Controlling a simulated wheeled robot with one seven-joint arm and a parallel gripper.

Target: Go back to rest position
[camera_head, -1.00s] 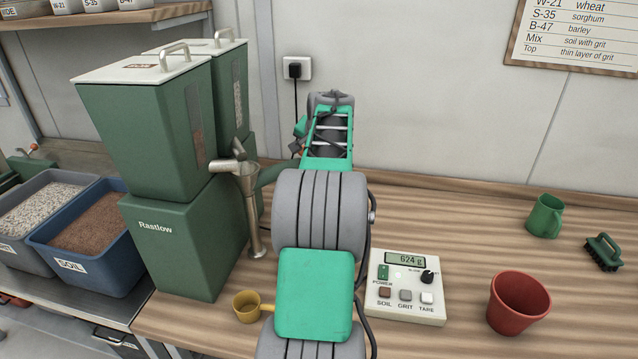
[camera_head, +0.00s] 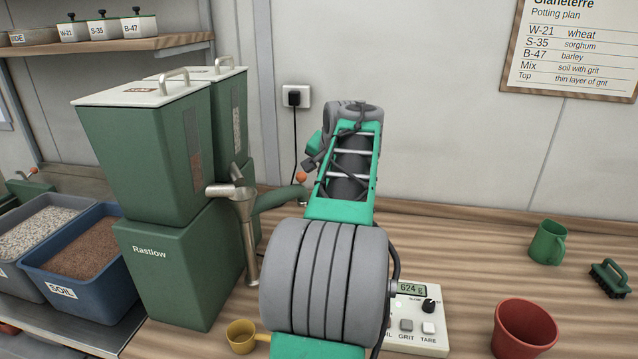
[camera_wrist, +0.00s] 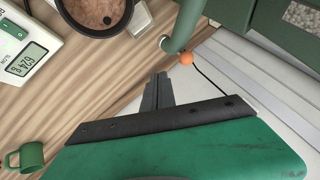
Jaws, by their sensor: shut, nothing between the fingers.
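My gripper (camera_wrist: 157,92) is shut and empty in the wrist view, its thin dark fingers together. The orange lever knob (camera_wrist: 186,58) is just above and right of the fingertips in that view, apart from them. It also shows in the head view (camera_head: 301,177), beside my arm, on the green dispenser's lever. A pot of brown soil (camera_wrist: 95,8) is at the top of the wrist view. Next to it is the scale (camera_wrist: 18,50), reading 624 g. In the head view my arm covers part of the scale (camera_head: 436,330) and hides the pot; my fingers cannot be made out there.
The Rastlow dispenser (camera_head: 165,260) stands left of my arm, with a metal spout (camera_head: 245,215). A yellow cup (camera_head: 240,337) is below it. The wall is close behind.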

